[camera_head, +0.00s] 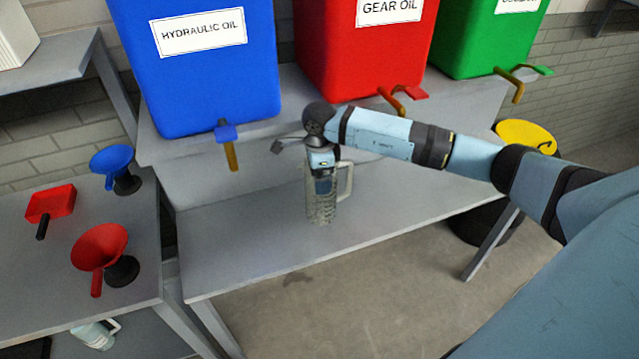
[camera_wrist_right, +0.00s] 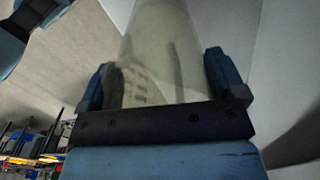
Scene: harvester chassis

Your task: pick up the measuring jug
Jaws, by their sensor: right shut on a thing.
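The measuring jug (camera_head: 321,203) is clear, with a pale handle on its right side. It is upright on or just above the grey bench, below and between the blue and red tanks; I cannot tell whether its base touches. My right gripper (camera_head: 322,160) is at the jug's upper part in the head view. In the right wrist view the jug's clear wall (camera_wrist_right: 160,65), with printed marks, fills the space between the two blue fingers of the right gripper (camera_wrist_right: 170,80), which is shut on it. My left gripper is not in view.
A blue hydraulic oil tank (camera_head: 200,70), a red gear oil tank (camera_head: 360,50) and a green tank (camera_head: 485,40) stand behind, taps forward. A side table at left holds a blue funnel (camera_head: 111,158), a red funnel (camera_head: 98,247) and a red tray (camera_head: 50,203). Bench space beside the jug is clear.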

